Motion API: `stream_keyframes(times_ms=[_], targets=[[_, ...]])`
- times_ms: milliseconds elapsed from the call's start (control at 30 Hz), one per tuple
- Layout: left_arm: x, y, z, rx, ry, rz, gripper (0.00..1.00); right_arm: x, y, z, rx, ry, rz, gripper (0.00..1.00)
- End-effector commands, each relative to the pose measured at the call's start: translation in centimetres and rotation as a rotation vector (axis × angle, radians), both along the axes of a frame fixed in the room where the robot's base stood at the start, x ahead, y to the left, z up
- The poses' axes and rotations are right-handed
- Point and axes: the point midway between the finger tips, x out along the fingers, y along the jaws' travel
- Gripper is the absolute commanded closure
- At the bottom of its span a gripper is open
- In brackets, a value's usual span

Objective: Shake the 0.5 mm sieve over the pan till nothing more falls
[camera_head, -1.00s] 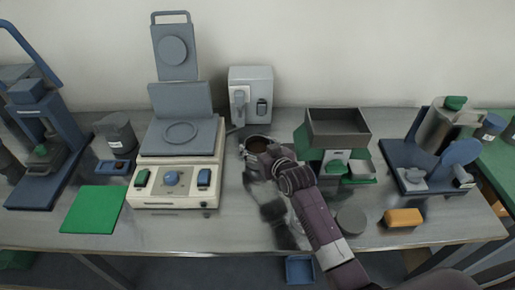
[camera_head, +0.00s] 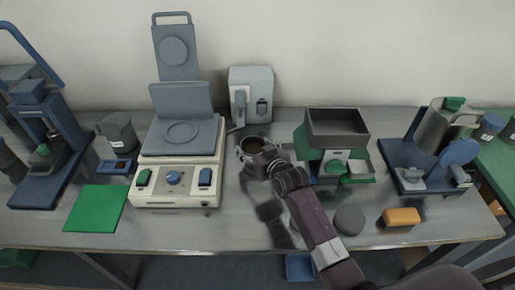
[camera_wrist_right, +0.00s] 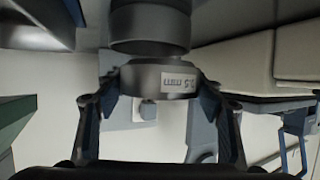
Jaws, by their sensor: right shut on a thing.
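The 0.5 mm sieve (camera_wrist_right: 145,82) is a grey metal ring with a white "0.5 mm" label, seen in the right wrist view. In the head view the round vessel (camera_head: 243,151) at my right gripper has a dark brown inside. My right gripper (camera_head: 259,160) is shut on the sieve; its fingers (camera_wrist_right: 156,90) clasp both sides. A wider grey round metal vessel (camera_wrist_right: 150,28), probably the pan, lies close along the sieve's axis; I cannot tell if they touch. Any falling grains are too small to see. My left gripper is out of view.
Left stands a cream device (camera_head: 176,191) with a raised grey lid. Right is a green machine with a grey hopper (camera_head: 337,122). A grey disc (camera_head: 349,220) and an orange block (camera_head: 401,217) lie near the front edge. A green mat (camera_head: 95,208) lies at left.

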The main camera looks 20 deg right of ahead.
Motion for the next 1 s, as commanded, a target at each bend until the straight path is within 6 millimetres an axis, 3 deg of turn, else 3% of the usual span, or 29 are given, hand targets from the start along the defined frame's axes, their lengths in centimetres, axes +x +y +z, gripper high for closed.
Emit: stream_keyframes(times_ms=[200,467,700,1000], targets=[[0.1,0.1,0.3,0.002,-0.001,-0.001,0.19,0.0,-2.5,0.1,-0.004,-0.001,-0.002,0.76],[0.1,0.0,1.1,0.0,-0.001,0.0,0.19,0.0,0.0,0.1,0.0,-0.001,-0.002,0.76],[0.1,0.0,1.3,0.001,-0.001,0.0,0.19,0.0,-2.5,0.1,-0.005,-0.002,-0.002,0.76],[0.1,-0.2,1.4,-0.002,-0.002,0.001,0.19,0.0,-2.5,0.1,-0.002,-0.002,-0.002,0.76]])
